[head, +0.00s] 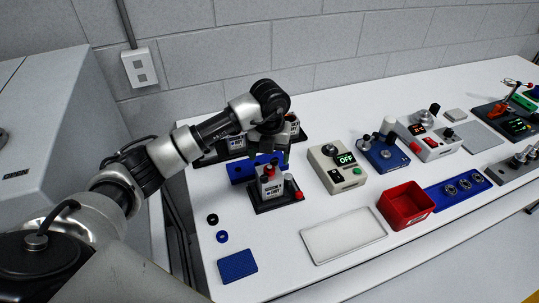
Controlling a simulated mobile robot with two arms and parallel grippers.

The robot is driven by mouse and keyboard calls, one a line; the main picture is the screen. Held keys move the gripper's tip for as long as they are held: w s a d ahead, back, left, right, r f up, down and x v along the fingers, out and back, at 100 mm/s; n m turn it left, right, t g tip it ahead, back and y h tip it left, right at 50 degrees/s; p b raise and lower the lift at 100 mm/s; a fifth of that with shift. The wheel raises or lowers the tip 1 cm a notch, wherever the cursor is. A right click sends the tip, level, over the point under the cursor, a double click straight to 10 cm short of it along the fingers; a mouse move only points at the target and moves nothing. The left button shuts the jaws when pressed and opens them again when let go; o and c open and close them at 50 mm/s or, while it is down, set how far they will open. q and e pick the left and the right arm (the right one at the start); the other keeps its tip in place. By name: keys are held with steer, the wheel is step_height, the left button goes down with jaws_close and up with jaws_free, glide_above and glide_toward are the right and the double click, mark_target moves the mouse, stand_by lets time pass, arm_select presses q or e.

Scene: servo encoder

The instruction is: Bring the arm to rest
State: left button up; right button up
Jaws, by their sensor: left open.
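My left arm comes in from the lower left and reaches over the left part of the white table (268,282). My left gripper (272,152) points down, open, at the arm's end. It shows just above and behind a small black-based device with a red knob (269,188). I cannot tell whether the fingers touch anything. Part of another dark-based device (236,143) behind the gripper is hidden by the arm. My right gripper is not in view.
A beige box reading OFF (338,168), a blue device (383,154) and a red bin (405,206) stand to the right. A white flat tray (343,236) and a blue pad (237,265) lie in front. A grey cabinet (60,130) stands at left, a block wall behind.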

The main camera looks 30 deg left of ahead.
arm_select(q)
steer(key=shift+r+p, duration=0.95)
steer(key=shift+r, duration=0.7)
steer(key=shift+f, duration=0.1)
